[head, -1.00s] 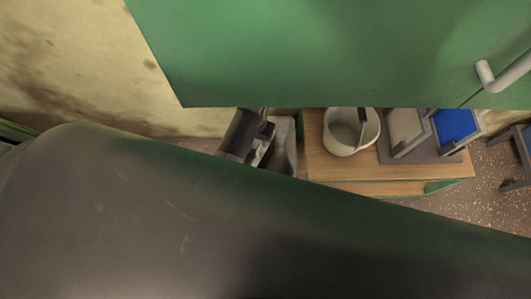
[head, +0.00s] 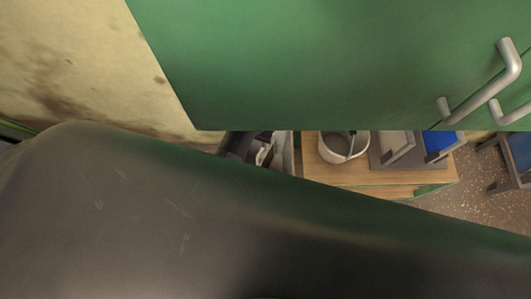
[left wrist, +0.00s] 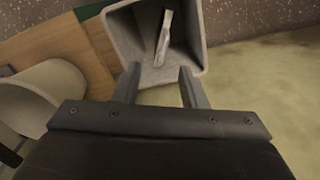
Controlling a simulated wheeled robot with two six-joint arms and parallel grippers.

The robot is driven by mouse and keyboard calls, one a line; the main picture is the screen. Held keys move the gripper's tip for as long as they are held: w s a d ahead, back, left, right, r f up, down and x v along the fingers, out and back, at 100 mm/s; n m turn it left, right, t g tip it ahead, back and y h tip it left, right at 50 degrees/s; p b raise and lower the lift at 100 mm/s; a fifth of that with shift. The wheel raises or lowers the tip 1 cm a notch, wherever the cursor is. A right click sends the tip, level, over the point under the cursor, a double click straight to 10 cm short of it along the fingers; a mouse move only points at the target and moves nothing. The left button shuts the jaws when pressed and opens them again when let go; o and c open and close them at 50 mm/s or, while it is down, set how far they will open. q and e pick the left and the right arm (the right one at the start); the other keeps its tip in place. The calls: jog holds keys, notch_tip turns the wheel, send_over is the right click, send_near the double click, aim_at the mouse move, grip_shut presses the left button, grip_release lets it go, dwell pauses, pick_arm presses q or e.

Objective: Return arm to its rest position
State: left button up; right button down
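My left gripper (head: 264,152) shows only partly in the head view, between the green cabinet's lower edge and my own dark arm. In the left wrist view its two fingers (left wrist: 160,88) are spread apart with nothing between them. Past the fingertips is a grey open-topped bin (left wrist: 125,30) with a light, narrow object (left wrist: 163,38) inside it. Part of the grey bin (head: 288,150) shows beside the gripper in the head view. My right gripper is not in view.
A green cabinet (head: 320,65) with metal handles hangs across the top. A stained wall (head: 80,70) is at left.

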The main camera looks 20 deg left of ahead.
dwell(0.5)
pick_arm(q)
jog(key=s+a+f, duration=0.4)
jog(key=s+f, duration=0.4)
jog(key=s+a+f, duration=0.5)
jog(key=s+f, duration=0.2)
jog(key=s, duration=0.1)
jog(key=s+a+f, duration=0.2)
jog(key=s+a, duration=0.2)
jog(key=s, duration=0.5)
jog(key=s+a+f+n+t+y, duration=0.1)
jog(key=s+a+f, duration=0.2)
jog(key=s, duration=0.6)
jog(key=shift+a+f+n, duration=0.3)
jog(key=shift+a+f, duration=0.05)
jog(key=shift+a, duration=0.15)
